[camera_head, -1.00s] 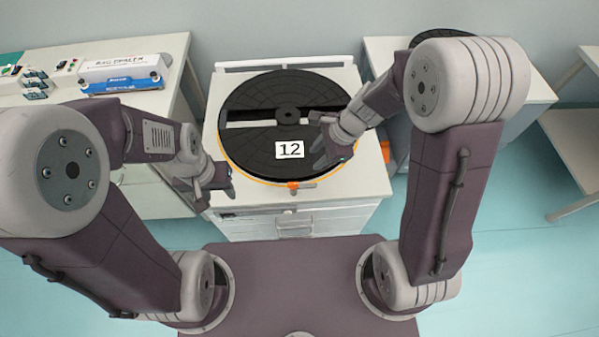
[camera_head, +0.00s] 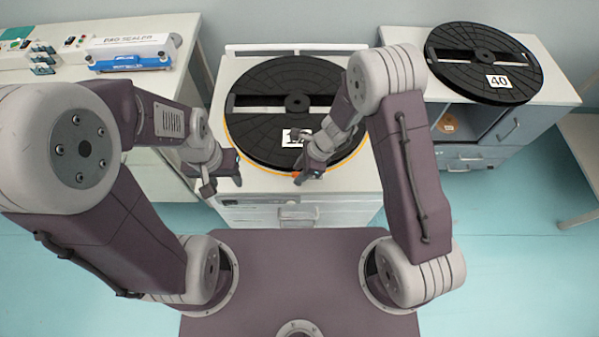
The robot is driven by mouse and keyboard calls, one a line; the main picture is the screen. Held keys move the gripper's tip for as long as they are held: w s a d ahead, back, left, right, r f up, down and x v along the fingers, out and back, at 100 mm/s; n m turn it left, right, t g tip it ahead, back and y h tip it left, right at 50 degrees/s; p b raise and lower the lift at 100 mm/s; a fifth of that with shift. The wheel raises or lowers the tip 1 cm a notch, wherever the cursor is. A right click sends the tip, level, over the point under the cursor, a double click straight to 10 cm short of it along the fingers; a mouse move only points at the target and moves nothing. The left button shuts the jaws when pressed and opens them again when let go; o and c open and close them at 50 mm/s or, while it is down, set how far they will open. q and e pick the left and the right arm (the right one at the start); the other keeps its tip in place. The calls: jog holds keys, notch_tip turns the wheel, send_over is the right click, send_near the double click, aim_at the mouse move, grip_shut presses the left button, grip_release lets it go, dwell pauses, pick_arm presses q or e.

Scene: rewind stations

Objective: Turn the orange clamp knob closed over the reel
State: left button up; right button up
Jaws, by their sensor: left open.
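The black reel (camera_head: 262,98) numbered 12 lies flat on the white station (camera_head: 350,185), with an orange edge showing around its near side. My left gripper (camera_head: 224,186) is open and empty at the station's front left corner.
A second black reel (camera_head: 470,62), labelled 40, lies on a cabinet (camera_head: 555,88) at the right. A bench (camera_head: 185,28) at the left holds a blue and white sealer (camera_head: 128,62). Floor shows between the stations.

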jog(key=shift+w+d+f, duration=0.1)
jog(key=shift+w, duration=0.05)
jog(key=shift+c, duration=0.5)
grip_shut()
dwell(0.9)
